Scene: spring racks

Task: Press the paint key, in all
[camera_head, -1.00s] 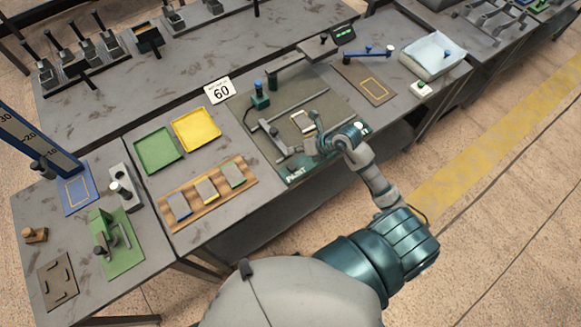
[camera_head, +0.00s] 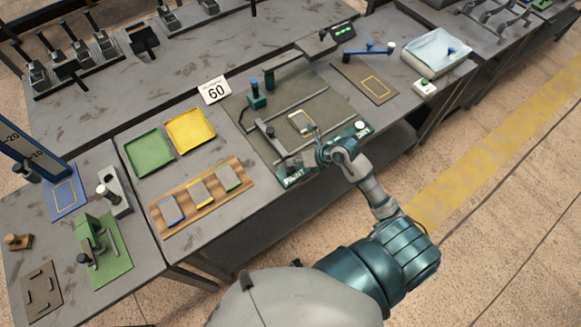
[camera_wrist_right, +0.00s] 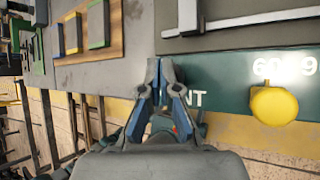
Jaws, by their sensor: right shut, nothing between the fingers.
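The dark work mat (camera_head: 262,140) has a teal strip along its front edge, with the word PAINT (camera_head: 294,178) at its left end. My right gripper (camera_head: 318,156) is shut and empty, low over this strip to the right of the word. A round knob (camera_head: 359,125) stands at the strip's right end.
A small pale framed piece (camera_head: 301,122) lies on the mat between metal rails. Green (camera_head: 150,153) and yellow (camera_head: 190,131) trays and a wooden board (camera_head: 158,221) with several blocks are to the left. A blue-topped post (camera_head: 256,94) stands behind.

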